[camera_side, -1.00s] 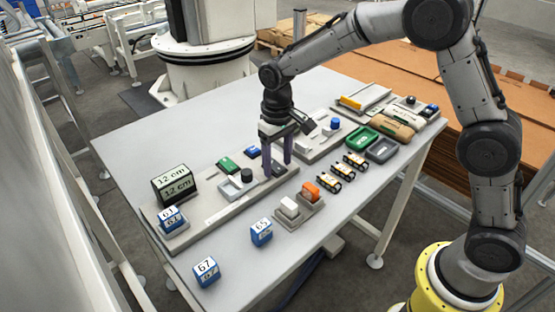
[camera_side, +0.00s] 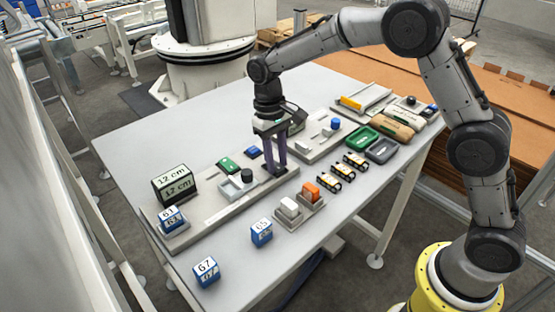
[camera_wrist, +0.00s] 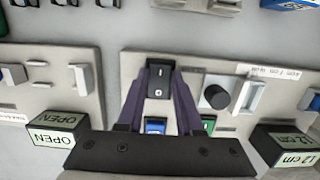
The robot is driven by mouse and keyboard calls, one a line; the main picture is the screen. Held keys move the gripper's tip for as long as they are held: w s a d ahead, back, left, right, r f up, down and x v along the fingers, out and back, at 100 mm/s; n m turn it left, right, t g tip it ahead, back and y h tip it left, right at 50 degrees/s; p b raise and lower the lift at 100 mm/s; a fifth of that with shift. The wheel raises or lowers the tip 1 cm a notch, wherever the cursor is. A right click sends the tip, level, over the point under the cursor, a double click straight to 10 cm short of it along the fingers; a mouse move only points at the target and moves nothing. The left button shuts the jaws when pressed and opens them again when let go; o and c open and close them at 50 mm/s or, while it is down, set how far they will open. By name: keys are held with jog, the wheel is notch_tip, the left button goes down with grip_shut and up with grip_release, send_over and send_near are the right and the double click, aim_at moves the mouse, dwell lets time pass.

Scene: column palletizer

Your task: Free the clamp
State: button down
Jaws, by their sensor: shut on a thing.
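My gripper (camera_side: 276,172) points down at the right end of a long grey board (camera_side: 205,222). In the wrist view my gripper (camera_wrist: 159,72) has its fingers closed on the two sides of a black rocker switch (camera_wrist: 159,86) marked with a 0. The same board carries a grey clamp-like fixture (camera_side: 232,190) with a black round knob (camera_side: 246,175); the knob also shows in the wrist view (camera_wrist: 215,96), right of my fingers. I cannot tell for certain which fixture is the task's clamp. In the side view my fingers largely hide the switch.
A green button (camera_side: 227,164) and a blue button (camera_side: 253,152) lie behind the switch. A "12 cm" display (camera_side: 175,184) stands left, and an "OPEN" display (camera_wrist: 52,132) by a second board (camera_wrist: 30,55). Numbered blue cubes (camera_side: 206,272) and battery-like pieces (camera_side: 342,172) sit in front.

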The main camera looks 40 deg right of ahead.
jog(key=shift+w+r+g, duration=0.1)
jog(key=shift+w+g, duration=0.2)
jog(key=shift+g, duration=0.8)
jog(key=c, duration=0.6)
grip_release()
jog(key=shift+o, duration=0.2)
jog(key=v, duration=1.3)
jog(key=shift+r, duration=0.35)
jog(key=shift+w, duration=0.1)
